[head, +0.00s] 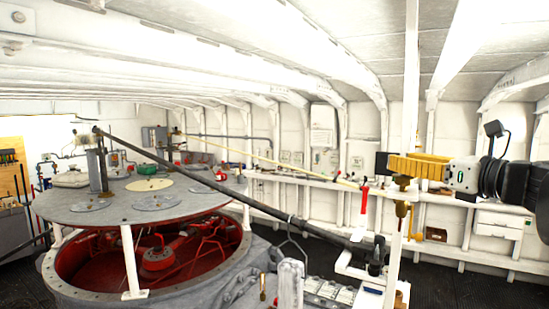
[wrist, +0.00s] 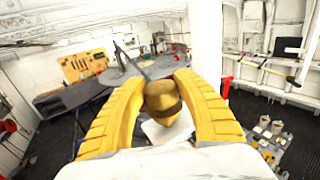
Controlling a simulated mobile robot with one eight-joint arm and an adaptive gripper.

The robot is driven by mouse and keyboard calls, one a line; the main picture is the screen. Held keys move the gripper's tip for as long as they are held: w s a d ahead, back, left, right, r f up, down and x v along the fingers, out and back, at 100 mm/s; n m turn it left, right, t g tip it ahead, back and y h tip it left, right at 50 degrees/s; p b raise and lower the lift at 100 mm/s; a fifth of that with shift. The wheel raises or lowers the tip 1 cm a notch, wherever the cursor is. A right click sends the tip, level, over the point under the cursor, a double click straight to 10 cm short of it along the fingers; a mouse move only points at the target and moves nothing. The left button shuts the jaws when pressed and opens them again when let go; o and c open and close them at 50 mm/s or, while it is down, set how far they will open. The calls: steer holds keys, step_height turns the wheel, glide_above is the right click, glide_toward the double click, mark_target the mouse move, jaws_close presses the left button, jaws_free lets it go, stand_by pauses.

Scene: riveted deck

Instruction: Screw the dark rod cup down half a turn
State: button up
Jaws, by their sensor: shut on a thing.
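My gripper (head: 392,166) has yellow ridged fingers and reaches in from the right in the head view. In the wrist view, the two fingers (wrist: 163,98) curve around a domed brass cup (wrist: 162,104) with a darker band and are shut on it. In the head view the brass cup (head: 403,180) shows just under the fingertips, above a white post. A long dark rod (head: 250,205) slants down from the round grey table to a dark fitting (head: 376,256) below the gripper. The cup's underside and thread are hidden in the wrist view.
A round grey tabletop (head: 120,210) over a red well fills the left. A white shelf (head: 300,178) with small items runs along the wall. The dark floor at right is mostly clear.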

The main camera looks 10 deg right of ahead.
steer(key=shift+m+h, duration=0.3)
steer(key=shift+h, duration=0.2)
steer(key=m+h, duration=0.2)
steer(key=h, duration=0.2)
steer(key=m+t+h, duration=0.1)
steer(key=m+h, duration=0.2)
steer(key=h, duration=0.1)
steer(key=shift+a, duration=0.2)
steer(key=m+g+h, duration=0.1)
steer(key=m+h, duration=0.1)
steer(key=h, duration=0.1)
steer(key=m+g+h+b, duration=0.1)
steer(key=m+h, duration=0.2)
steer(key=h, duration=0.1)
steer(key=shift+d, duration=0.2)
steer(key=shift+g+h, duration=0.3)
steer(key=o, duration=1.2)
steer(key=shift+s, duration=0.1)
steer(key=v, duration=1.2)
steer(key=shift+f, duration=0.1)
